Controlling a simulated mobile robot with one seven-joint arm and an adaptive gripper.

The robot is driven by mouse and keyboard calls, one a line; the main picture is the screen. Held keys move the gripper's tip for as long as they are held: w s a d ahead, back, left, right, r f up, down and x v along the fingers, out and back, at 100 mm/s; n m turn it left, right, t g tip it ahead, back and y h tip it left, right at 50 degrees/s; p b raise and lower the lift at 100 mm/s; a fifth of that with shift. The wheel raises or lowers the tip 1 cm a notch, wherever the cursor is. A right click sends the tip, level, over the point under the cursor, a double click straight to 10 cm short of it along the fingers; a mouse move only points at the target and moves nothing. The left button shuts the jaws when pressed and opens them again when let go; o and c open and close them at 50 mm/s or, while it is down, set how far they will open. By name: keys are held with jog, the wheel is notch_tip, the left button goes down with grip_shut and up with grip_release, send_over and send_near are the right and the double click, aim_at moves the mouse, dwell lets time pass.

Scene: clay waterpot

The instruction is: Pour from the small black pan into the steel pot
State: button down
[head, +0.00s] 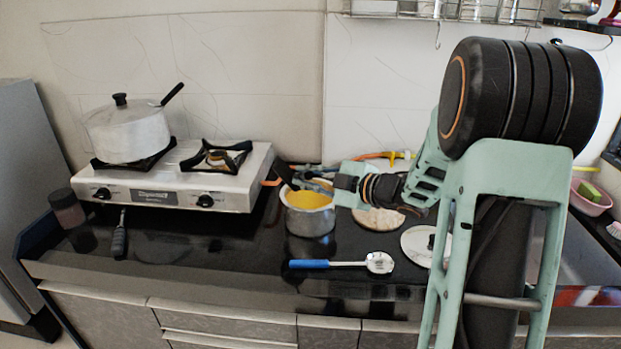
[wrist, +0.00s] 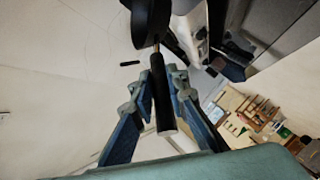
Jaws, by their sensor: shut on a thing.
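A steel pot (head: 311,219) stands on the dark counter right of the stove, with yellow contents (head: 308,200) showing inside. My gripper (head: 346,184) reaches in from the right, just above the pot's right side. In the wrist view my gripper (wrist: 161,88) is shut on the dark handle (wrist: 161,100) of the small black pan (wrist: 150,20). The pan's body lies beyond the fingers. In the head view a dark piece (head: 285,174), seemingly the pan, tilts by the pot's upper left rim. The pan's inside is hidden, so I cannot tell what it holds.
A white stove (head: 230,190) carries a lidded silver pot (head: 128,132) at left. A blue-handled ladle (head: 330,264) lies in front of the steel pot. A round board (head: 378,219) and a white lid (head: 418,246) lie to the right. A dark jar (head: 66,208) stands far left.

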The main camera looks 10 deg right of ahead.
jog(key=shift+s+a+n, duration=0.1)
jog(key=shift+a+n, duration=0.2)
jog(key=shift+a, duration=0.05)
jog(key=shift+r+p, duration=0.1)
jog(key=shift+p, duration=0.25)
jog(key=shift+d+r+p, duration=0.15)
jog(key=shift+p, duration=1.6)
jog(key=shift+p, duration=0.45)
